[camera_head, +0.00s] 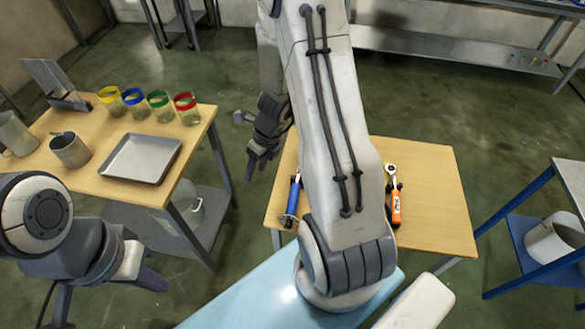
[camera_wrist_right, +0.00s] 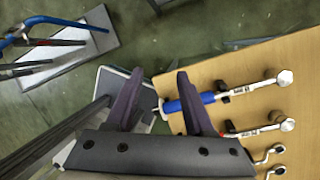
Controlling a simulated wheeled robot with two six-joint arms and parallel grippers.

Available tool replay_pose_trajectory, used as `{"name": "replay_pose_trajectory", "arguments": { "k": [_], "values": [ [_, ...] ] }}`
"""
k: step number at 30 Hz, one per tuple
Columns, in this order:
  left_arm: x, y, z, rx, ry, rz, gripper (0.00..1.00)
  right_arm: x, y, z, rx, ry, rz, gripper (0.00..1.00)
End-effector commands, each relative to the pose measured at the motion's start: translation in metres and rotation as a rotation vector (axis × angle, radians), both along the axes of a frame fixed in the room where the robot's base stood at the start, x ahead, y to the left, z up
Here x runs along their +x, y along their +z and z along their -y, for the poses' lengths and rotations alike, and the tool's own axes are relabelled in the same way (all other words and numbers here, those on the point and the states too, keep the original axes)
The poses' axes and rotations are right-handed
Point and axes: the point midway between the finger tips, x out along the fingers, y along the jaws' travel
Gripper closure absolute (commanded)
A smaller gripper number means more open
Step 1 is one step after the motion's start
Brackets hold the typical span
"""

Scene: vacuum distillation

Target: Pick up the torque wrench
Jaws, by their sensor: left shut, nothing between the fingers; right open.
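A wrench with a blue handle (camera_head: 292,198) lies on the left side of the small wooden table, partly hidden by my right arm. A ratchet-headed wrench with an orange handle (camera_head: 396,207) lies to the right of my arm. I cannot tell which is the torque wrench. My right gripper (camera_head: 262,158) is open and empty, left of the table's edge. In the right wrist view its fingers (camera_wrist_right: 158,98) are apart, and the blue handle (camera_wrist_right: 207,98) shows beside the right-hand finger.
The wooden table (camera_head: 440,180) also holds a second round-headed tool (camera_wrist_right: 287,124) and ring-ended spanners (camera_wrist_right: 275,150). Another table at left bears a metal tray (camera_head: 140,158), jars with coloured rims (camera_head: 160,103) and a metal beaker (camera_head: 70,150). A blue-framed stand (camera_head: 515,225) is at right.

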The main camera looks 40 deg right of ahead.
Motion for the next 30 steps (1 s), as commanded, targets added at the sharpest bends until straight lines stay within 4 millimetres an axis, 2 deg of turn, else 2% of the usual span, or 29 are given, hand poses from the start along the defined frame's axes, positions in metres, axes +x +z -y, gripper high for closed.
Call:
{"name": "replay_pose_trajectory", "arguments": {
  "k": [1, 3, 6, 9, 16, 25, 30],
  "values": [
    [0.0, 0.016, 0.0, 0.0, 0.0, 0.0, 1.0, -0.009, -0.008, 0.034, 0.024, -0.262, -0.062, 0.47],
    [0.0, 0.023, 0.0, 0.0, 0.0, 0.0, 1.0, -0.021, -0.024, 0.068, 0.045, -0.561, -0.124, 0.47],
    [0.0, 0.029, 0.0, 0.0, 0.001, 0.0, 1.0, -0.04, -0.042, 0.1, 0.067, -0.864, -0.187, 0.47],
    [0.0, 0.029, 0.0, 0.0, 0.001, 0.0, 1.0, -0.051, -0.055, 0.117, 0.078, -1.031, -0.219, 0.47],
    [0.0, 0.003, 0.0, 0.001, 0.0, -0.001, 1.0, -0.051, -0.095, 0.118, 0.083, -1.091, -0.232, 0.47],
    [0.0, -0.011, 0.0, 0.0, -0.001, 0.0, 1.0, -0.046, -0.119, 0.114, 0.082, -1.085, -0.23, 0.47],
    [0.0, -0.025, 0.0, 0.0, -0.002, 0.0, 1.0, -0.04, -0.146, 0.11, 0.081, -1.082, -0.23, 0.47]
  ]
}}
